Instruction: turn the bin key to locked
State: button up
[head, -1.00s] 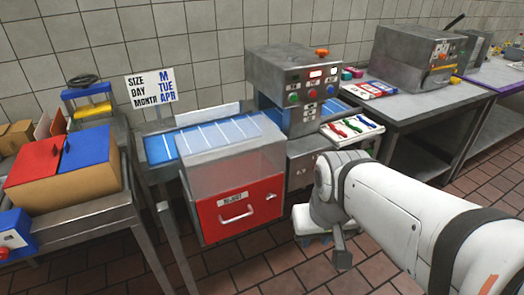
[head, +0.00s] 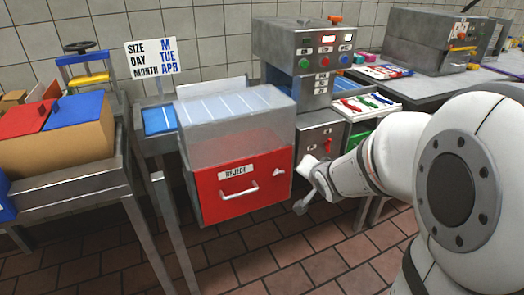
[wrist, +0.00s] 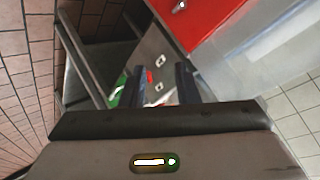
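The reject bin (head: 215,195) has a red front with a "REJECT" label, a white bar handle and a clear upper box. A small pale key (head: 279,171) shows at the right of its front in the head view; its turn position is too small to read. In the wrist view the red front (wrist: 215,22) is at the top, with a small silver part on it that may be the key. My gripper (wrist: 161,72) is open, its two dark fingers apart with nothing held between them. It points toward a grey cabinet to the right of the bin.
The grey machine (head: 305,45) with buttons stands behind the bin, with a red switch (head: 327,146) on its lower cabinet. A tray of coloured tools (head: 365,103) is to its right. A steel table (head: 75,180) with a cardboard box stands left. Tiled floor is open in front.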

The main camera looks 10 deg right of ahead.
jog(key=w+f+m+t+y+b, duration=0.25)
jog(key=w+f+b, duration=0.25)
jog(key=f, duration=0.4)
jog(key=m+t+y+b, duration=0.4)
jog(key=b, duration=0.3)
send_near(278, 172)
jog(key=b+x, duration=0.2)
jog(key=x, duration=0.5)
jog(key=shift+f, duration=0.15)
grip_shut()
